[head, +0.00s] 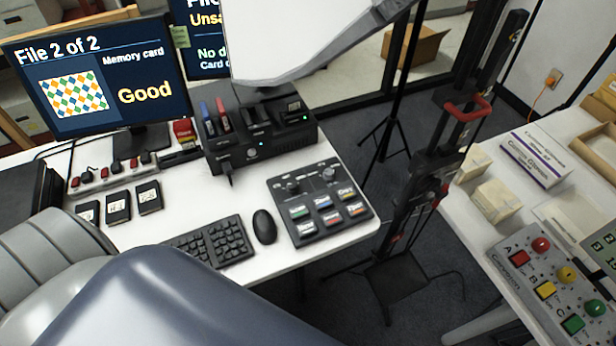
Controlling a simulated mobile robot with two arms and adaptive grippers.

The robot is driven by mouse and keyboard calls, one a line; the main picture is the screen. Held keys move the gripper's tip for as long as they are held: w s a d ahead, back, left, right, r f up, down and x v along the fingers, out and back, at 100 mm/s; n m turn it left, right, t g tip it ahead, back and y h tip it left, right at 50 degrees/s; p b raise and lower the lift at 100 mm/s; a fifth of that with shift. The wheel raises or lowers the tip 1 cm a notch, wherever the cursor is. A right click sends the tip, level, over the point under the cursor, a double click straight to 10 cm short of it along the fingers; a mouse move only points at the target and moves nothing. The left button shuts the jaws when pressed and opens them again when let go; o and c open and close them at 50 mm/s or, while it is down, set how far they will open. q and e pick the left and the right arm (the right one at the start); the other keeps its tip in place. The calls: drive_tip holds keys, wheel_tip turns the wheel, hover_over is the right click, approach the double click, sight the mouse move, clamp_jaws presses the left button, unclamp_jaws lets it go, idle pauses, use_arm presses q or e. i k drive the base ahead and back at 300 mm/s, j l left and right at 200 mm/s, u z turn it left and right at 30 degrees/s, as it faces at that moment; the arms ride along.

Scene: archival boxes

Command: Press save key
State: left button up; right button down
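A dark control pad (320,203) lies at the right end of the white desk (215,205). It has two knobs and two rows of small colored keys, including a green key (298,212), a blue key (323,202), a yellow key (346,194), red keys and an orange key (356,209). The key labels are too small to read surely, so I cannot tell which is save. The left monitor (98,75) reads "File 2 of 2", "Memory card" and "Good". The second monitor (207,38) is partly covered and shows "Unsa" and "No d". Neither gripper is in view.
A keyboard (212,246) and a mouse (264,226) lie left of the pad. A black dock (258,130) with cards stands behind. A white panel (300,35) overhangs it. A dark stand with a red handle (468,108) separates the desk from the right table, which holds another button panel (540,285).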

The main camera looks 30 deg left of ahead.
sight(321, 203)
drive_tip(key=k+j+u, duration=0.1)
drive_tip(key=u, duration=0.65)
drive_tip(key=l+u, duration=0.1)
drive_tip(key=i+l, duration=0.05)
